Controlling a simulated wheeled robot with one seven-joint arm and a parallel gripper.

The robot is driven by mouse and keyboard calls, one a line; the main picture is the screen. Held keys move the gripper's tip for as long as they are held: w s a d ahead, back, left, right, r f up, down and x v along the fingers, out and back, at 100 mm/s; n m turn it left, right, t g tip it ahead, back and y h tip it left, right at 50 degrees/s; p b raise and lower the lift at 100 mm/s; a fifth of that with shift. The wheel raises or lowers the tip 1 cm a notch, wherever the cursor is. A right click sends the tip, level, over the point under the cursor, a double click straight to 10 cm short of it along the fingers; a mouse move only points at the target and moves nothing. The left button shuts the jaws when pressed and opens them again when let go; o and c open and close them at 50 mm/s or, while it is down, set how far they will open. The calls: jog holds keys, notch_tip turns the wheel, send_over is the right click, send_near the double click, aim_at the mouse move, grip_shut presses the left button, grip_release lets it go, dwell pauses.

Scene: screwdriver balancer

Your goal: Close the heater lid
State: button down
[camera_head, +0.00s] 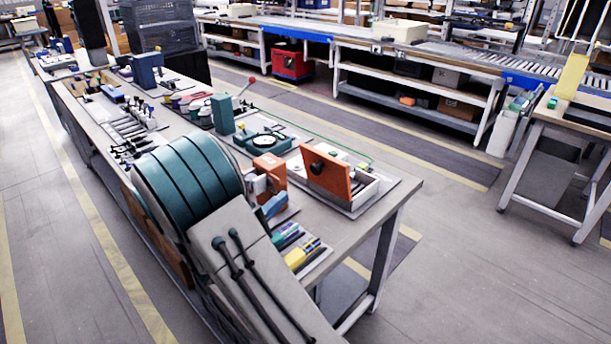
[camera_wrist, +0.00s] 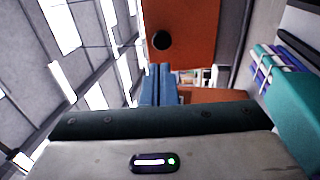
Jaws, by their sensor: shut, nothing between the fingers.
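The heater lid (camera_head: 328,178) is an orange panel with a black round knob. In the head view it stands open, tilted up steeply over the pale heater box (camera_head: 366,196). The lid also fills the upper middle of the wrist view (camera_wrist: 195,35), with its knob at its left side. My gripper (camera_wrist: 162,72) is shut and empty; its blue fingers point toward the lid and look apart from it, though the exact gap is hard to tell. In the head view a blue part, seemingly the fingers, shows left of the lid, and my arm hides the rest of the gripper.
Yellow and coloured pieces (camera_head: 302,255) lie near the bench's front edge. The bench (camera_head: 385,205) is clear at its right corner.

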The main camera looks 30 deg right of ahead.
aim_at(314, 170)
jog(key=p+x, duration=0.1)
jog(key=x, duration=0.8)
jog(key=shift+w+d, duration=0.1)
jog(key=shift+d, duration=0.15)
jog(key=shift+r, duration=0.1)
